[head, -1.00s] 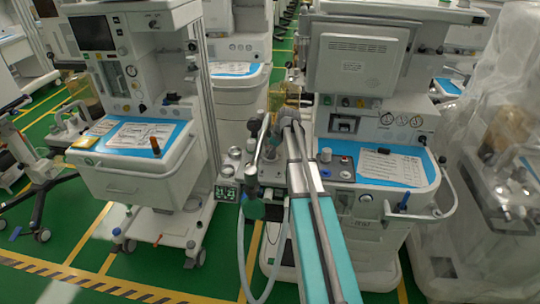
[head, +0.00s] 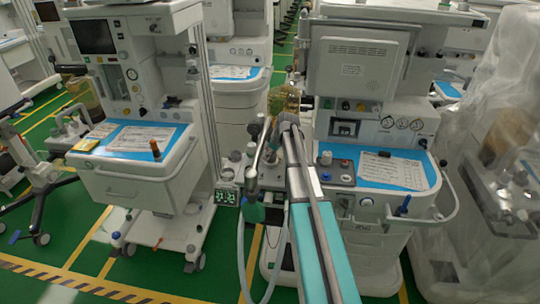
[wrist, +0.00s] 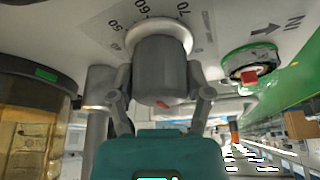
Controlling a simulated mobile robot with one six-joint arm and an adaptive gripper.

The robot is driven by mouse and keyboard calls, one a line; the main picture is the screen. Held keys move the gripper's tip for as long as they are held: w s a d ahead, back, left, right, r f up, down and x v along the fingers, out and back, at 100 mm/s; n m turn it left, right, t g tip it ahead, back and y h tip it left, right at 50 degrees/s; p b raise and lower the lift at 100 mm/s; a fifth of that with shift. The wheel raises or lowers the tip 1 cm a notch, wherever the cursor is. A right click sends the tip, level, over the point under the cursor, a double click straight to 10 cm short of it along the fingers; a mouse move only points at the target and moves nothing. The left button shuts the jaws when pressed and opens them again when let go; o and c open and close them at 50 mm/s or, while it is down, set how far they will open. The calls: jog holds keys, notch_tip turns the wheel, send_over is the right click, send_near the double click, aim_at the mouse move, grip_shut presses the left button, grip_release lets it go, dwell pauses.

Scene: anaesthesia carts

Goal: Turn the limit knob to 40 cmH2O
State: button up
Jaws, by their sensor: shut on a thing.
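The limit knob (wrist: 160,68) is a grey cylinder with a white collar, seen close up in the wrist view. A printed scale (wrist: 143,22) beyond its collar shows 50, 60 and 70. A small red mark (wrist: 163,104) shows on the knob's near edge. My gripper (wrist: 161,92) has one finger on each side of the knob and is shut on it. I cannot tell the exact setting. In the head view my arm hides the knob and most of the gripper.
A green-ringed port with a red centre (wrist: 249,74) is right of the knob. An amber canister (wrist: 32,128) and a grey post (wrist: 99,95) stand close on the left. In the head view, a hose (head: 241,255) hangs beside my arm.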

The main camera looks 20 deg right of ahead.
jog(key=shift+m, duration=0.3)
jog(key=shift+m+t+h, duration=0.25)
jog(key=shift+m+h, duration=0.3)
jog(key=shift+m, duration=0.85)
jog(key=shift+m+t+h, duration=0.25)
jog(key=shift+m+h, duration=0.3)
jog(key=shift+m, duration=0.85)
jog(key=o, duration=1.1)
jog(key=shift+o, duration=0.2)
